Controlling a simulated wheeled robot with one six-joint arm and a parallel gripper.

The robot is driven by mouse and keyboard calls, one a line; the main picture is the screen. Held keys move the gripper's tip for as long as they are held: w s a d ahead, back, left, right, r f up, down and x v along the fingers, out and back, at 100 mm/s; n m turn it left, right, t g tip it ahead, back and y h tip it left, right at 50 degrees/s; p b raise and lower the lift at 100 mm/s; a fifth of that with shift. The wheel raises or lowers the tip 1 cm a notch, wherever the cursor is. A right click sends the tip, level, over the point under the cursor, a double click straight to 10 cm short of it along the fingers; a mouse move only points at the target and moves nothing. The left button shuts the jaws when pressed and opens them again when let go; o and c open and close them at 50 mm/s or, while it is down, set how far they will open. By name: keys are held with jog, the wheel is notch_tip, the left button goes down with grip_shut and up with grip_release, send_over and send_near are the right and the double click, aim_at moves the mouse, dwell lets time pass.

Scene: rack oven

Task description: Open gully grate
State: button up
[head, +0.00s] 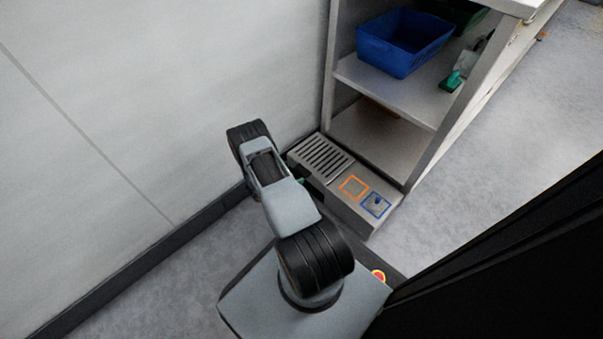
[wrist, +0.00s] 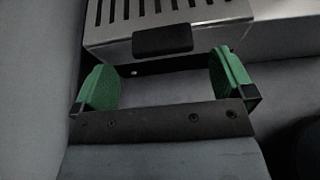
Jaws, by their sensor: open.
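The gully grate (head: 321,158) is a slotted grey metal cover on the low metal ledge at the foot of the shelf unit. In the wrist view the grate (wrist: 150,14) fills the top, and a black handle (wrist: 162,39) sits on its near front edge. The grate looks closed and flat. My gripper (wrist: 166,82) has green fingertips spread apart, with nothing between them. The handle lies just beyond the fingertips, roughly centred between them. In the head view my arm hides most of the gripper; only a bit of green shows beside the ledge.
An orange square outline (head: 353,187) and a blue square outline (head: 376,205) mark the ledge right of the grate. A blue bin (head: 403,43) and a green-handled tool (head: 455,80) are on the shelf above. A wall (head: 130,100) stands close on the left. Floor is clear at right.

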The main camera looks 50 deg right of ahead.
aim_at(304, 169)
jog(key=b+x, duration=0.1)
jog(key=x, duration=0.4)
jog(key=shift+d+f+b, duration=0.1)
jog(key=shift+f+b, duration=0.05)
jog(key=shift+b, duration=0.25)
jog(key=shift+d+f, duration=0.15)
jog(key=shift+d, duration=0.45)
jog(key=shift+c, duration=0.4)
